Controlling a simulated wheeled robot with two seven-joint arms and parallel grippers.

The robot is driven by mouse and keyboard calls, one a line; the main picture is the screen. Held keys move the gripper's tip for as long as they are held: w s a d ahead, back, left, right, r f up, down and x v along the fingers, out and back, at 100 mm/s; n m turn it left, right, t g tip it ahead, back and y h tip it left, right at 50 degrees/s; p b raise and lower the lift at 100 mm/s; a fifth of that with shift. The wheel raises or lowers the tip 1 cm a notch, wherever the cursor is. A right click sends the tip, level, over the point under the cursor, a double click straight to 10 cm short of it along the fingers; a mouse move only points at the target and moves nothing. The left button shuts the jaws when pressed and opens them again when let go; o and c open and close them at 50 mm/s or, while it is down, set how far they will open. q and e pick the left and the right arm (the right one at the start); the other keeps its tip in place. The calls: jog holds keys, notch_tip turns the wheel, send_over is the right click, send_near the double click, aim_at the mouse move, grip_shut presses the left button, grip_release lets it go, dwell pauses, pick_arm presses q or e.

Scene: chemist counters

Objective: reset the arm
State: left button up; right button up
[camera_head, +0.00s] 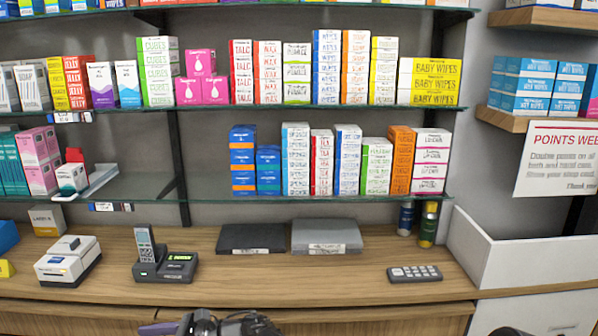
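Dark mechanical parts of my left arm and gripper (215,325) show at the bottom edge, left of the middle, in front of the wooden counter (330,290). They are cut off by the frame, so I cannot tell whether the fingers are open or shut, or whether they hold anything. A small dark shape pokes in at the bottom right; I cannot tell what it is. My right gripper is not clearly seen.
Glass shelves (300,198) with boxed goods hang behind. A white bin (500,255) is at right.

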pick_arm(q)
jog(key=s+f+n+g+h, duration=0.15)
jog(key=s+f+h, duration=0.4)
jog(key=f, duration=0.75)
jog(key=s+f+n+g+h, duration=0.1)
jog(key=s+f+n+h, duration=0.15)
jog(key=s+f, duration=0.9)
jog(key=s+d+f+n+h, duration=0.3)
jog(key=s+d+f+h, duration=0.3)
jog(key=d+f, duration=0.35)
jog(key=s+d+r+n+t+h, duration=0.1)
jog(key=s+d+n+t+h, duration=0.1)
jog(key=d+n, duration=0.4)
jog(key=s+d+n+t+h, duration=0.1)
jog(key=s+d+n+h, duration=0.2)
jog(key=d+n, duration=0.3)
jog(key=d+h, duration=0.1)
jog(key=d, duration=0.3)
jog(key=shift+d+r+n+t+h, duration=0.2)
jog(key=shift+r+n+t+h, duration=0.1)
jog(key=shift+r+t+h, duration=0.1)
jog(key=shift+s, duration=0.1)
jog(key=shift+c, duration=0.3)
